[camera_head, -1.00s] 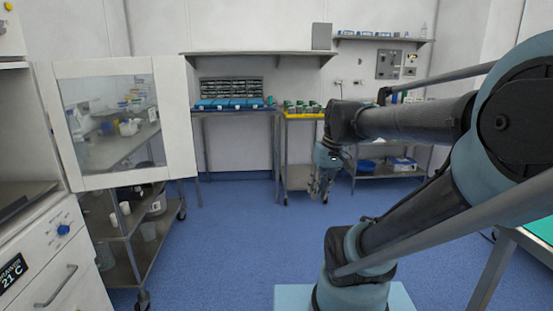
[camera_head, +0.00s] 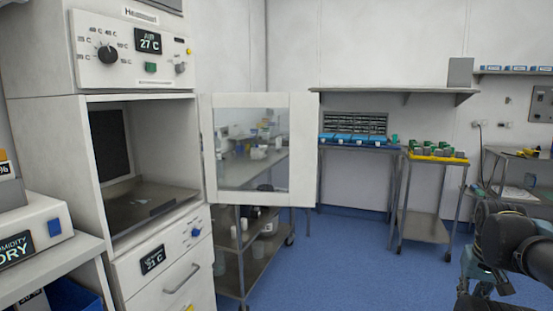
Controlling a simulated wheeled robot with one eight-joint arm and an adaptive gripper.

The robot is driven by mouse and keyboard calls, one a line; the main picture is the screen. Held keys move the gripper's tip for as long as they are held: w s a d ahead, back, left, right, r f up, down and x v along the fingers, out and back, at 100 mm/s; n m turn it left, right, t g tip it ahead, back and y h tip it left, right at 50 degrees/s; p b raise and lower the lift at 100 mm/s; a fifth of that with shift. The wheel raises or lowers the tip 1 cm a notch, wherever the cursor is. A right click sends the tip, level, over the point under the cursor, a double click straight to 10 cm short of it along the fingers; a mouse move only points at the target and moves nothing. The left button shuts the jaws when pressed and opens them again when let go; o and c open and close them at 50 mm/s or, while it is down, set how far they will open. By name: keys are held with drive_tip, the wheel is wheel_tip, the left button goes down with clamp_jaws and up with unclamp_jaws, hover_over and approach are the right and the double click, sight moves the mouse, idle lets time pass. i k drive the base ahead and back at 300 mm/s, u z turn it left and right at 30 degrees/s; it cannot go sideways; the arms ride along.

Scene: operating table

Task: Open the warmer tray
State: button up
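The white warmer cabinet (camera_head: 135,68) stands at the left, with a 27 C display and a knob on its top panel. Its windowed door (camera_head: 302,150) is swung open to the right, showing a compartment with a dark metal tray or shelf (camera_head: 150,208). Below is a drawer front (camera_head: 165,292) with a metal handle (camera_head: 182,279), a blue knob and a small display; the drawer looks shut. My gripper (camera_head: 478,295) is at the lower right, far from the cabinet. It is small and cut by the frame edge, so its fingers are unclear.
A steel cart (camera_head: 246,268) with cups stands under the open door. A table with blue bins (camera_head: 352,140) and a yellow-edged cart (camera_head: 436,158) stand along the back wall. A humidity device (camera_head: 28,232) sits at the far left. Blue floor (camera_head: 350,265) is clear in the middle.

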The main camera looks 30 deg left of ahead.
sight(129, 204)
drive_tip(key=u, duration=0.55)
drive_tip(key=i, duration=3.9)
drive_tip(key=u, duration=2.85)
